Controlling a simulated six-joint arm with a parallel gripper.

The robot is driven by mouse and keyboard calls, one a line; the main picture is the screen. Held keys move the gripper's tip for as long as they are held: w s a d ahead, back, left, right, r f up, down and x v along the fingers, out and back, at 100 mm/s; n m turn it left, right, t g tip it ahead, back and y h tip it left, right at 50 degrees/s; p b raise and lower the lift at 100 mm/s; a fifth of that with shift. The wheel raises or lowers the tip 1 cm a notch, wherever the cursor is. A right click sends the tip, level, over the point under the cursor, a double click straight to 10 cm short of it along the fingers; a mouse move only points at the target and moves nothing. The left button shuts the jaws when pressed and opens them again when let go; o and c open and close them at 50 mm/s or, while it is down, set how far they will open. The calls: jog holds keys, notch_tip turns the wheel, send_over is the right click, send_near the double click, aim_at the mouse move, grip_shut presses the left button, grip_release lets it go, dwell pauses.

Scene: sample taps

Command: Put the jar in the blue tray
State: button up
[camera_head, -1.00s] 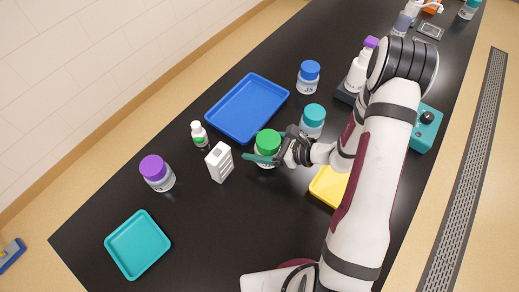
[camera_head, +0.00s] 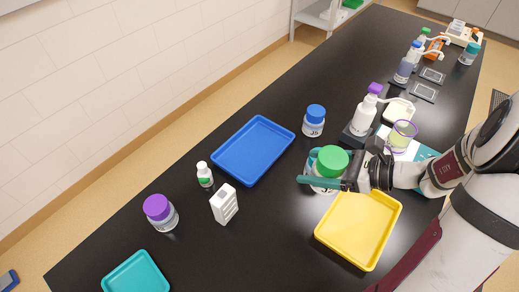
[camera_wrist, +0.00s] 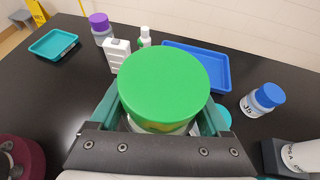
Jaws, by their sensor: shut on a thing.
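A clear jar with a green lid (camera_head: 332,160) is in my gripper (camera_head: 322,183), which is shut around its body. It is upright and appears raised off the bench. In the wrist view, the green lid (camera_wrist: 163,90) fills the middle, between the teal fingers of my gripper (camera_wrist: 160,122). The blue tray (camera_head: 252,150) is empty and lies left of and beyond the held jar. It also shows in the wrist view (camera_wrist: 212,65), partly hidden behind the lid. A teal-lidded jar (camera_head: 312,155) is mostly hidden behind the held jar.
A blue-lidded jar (camera_head: 314,122) stands right of the blue tray. A small white bottle (camera_head: 205,175), a white box (camera_head: 224,204) and a purple-lidded jar (camera_head: 160,213) stand left. A yellow tray (camera_head: 360,230) lies in front; a teal tray (camera_head: 137,275) lies near left.

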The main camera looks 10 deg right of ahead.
jog(key=shift+m+t+h, duration=0.3)
jog(key=shift+m+h, duration=0.1)
jog(key=shift+h, duration=0.1)
jog(key=w, duration=0.8)
jog(key=shift+w+d+f, duration=0.1)
jog(key=shift+w+f, duration=0.05)
jog(key=shift+f, duration=0.25)
jog(key=m+t, duration=0.1)
jog(key=m, duration=0.1)
send_over(237, 135)
jog(key=s+d, duration=0.4)
jog(key=shift+h, duration=0.4)
notch_tip(237, 135, down, 11)
jog(key=shift+w+a, duration=0.1)
jog(key=shift+a, duration=0.05)
jog(key=shift+w+a+f, duration=0.1)
jog(key=shift+f, duration=1)
jog(key=shift+w+a+f, duration=0.1)
jog(key=shift+f, duration=0.95)
jog(key=shift+f, duration=0.1)
